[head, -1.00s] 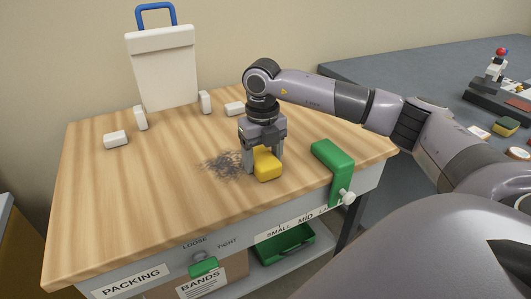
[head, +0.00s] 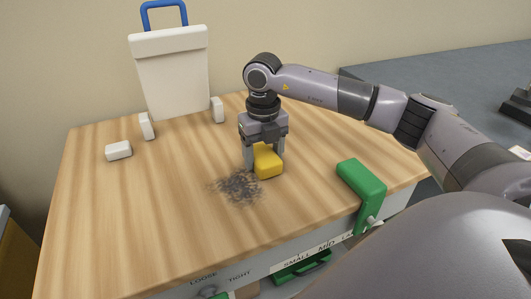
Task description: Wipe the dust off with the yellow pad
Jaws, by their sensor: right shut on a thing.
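The yellow pad (head: 268,163) is at the wooden table's surface, right of centre. My right gripper (head: 264,160) points down and is shut on the pad. A patch of dark grey dust (head: 238,187) lies on the wooden table (head: 130,210), just left of and nearer than the pad. The gap between pad and dust is small. Whether the pad presses on the table I cannot tell. My left gripper is not in view.
A green clamp-like piece (head: 362,182) is on the right front edge. A grey table (head: 440,80) is at the right. The left front of the wood is clear.

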